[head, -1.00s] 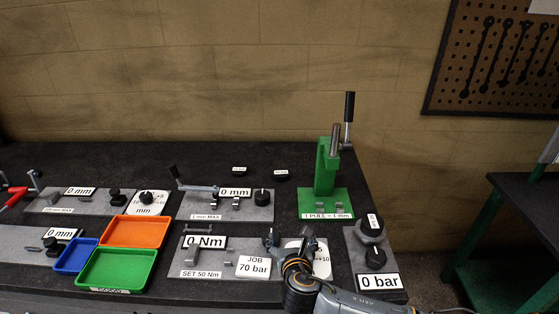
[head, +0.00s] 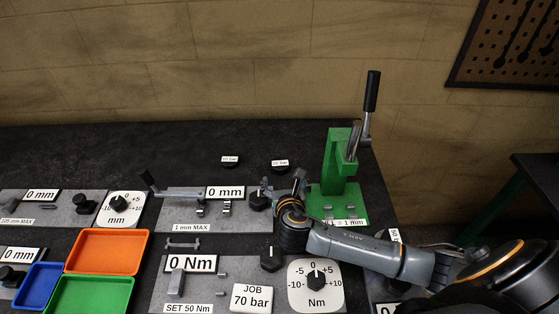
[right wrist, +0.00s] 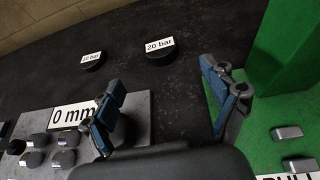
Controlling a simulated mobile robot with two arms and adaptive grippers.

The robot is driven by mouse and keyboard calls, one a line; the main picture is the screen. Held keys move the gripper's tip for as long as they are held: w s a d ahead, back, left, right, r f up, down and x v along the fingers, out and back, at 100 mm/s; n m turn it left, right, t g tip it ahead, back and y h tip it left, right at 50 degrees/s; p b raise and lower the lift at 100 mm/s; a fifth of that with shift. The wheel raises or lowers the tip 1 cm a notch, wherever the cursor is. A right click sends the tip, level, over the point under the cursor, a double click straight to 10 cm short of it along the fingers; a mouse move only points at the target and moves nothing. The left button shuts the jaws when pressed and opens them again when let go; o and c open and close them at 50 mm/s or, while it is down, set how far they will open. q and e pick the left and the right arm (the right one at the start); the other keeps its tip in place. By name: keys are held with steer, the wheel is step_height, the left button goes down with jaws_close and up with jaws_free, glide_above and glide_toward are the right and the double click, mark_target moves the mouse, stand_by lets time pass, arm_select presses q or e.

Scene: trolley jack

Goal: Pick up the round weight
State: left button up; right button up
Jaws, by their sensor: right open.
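Two small black round weights lie on the dark bench top at the back. One, with a smaller label, is on the left (head: 230,165); the other, labelled 20 bar, is on the right (head: 280,171). The right wrist view shows the left weight (right wrist: 92,66) and the 20 bar weight (right wrist: 158,58) beyond the fingers. My right gripper (head: 282,187) is open and empty, just in front of the 20 bar weight. In the right wrist view the gap between its blue-padded fingers (right wrist: 163,82) faces that weight, apart from it. My left gripper is out of view.
A green press (head: 337,170) with an upright black-handled lever stands close right of my right gripper. A grey plate (head: 180,222) with a 0 mm display lies left of it. Orange (head: 108,250) and green (head: 92,296) trays sit front left. Bare bench surrounds the weights.

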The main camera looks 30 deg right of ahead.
glide_toward(280, 162)
steer(key=x, duration=0.3)
steer(key=shift+w+d+f, duration=0.15)
steer(key=shift+w+f, duration=0.15)
steer(key=shift+w+d+f+p, duration=0.2)
steer(key=shift+w+p, duration=0.15)
steer(key=shift+w, duration=0.1)
steer(key=shift+p+x, duration=0.3)
steer(key=shift+x, duration=2.1)
steer(key=c, duration=1.8)
steer(key=shift+o, duration=0.2)
steer(key=shift+r, duration=0.15)
